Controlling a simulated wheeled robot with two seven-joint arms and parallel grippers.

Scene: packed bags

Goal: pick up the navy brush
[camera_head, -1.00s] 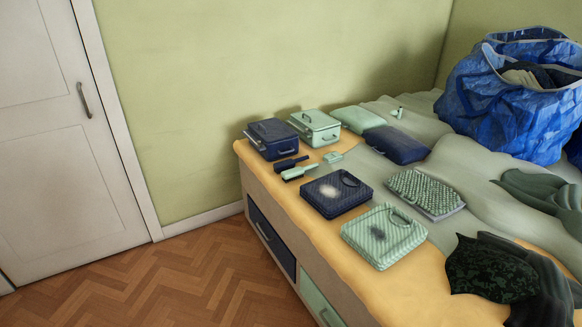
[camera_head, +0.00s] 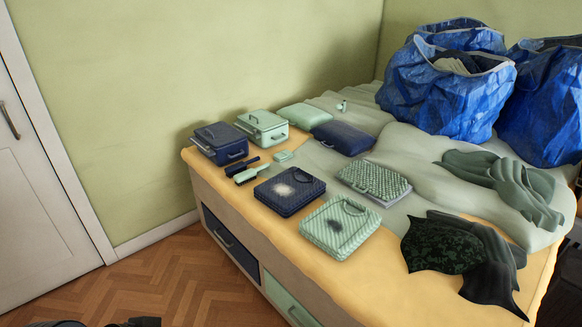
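The navy brush (camera_head: 242,167) lies on the yellow strip of the bed top, near its left edge. Its handle points left. A mint green brush (camera_head: 251,173) lies close beside it on the near side. Dark parts at the bottom left edge look like my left gripper (camera_head: 146,321), mostly cut off by the frame, low and far from the brush. Its fingers cannot be made out. My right gripper is not in view.
Behind the brush stand a navy case (camera_head: 219,143) and a mint case (camera_head: 263,127). A small mint item (camera_head: 284,156) lies to its right, and a navy patterned case (camera_head: 290,191) in front. Blue bags (camera_head: 440,88) stand at the back right. Floor (camera_head: 190,285) left of the bed is clear.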

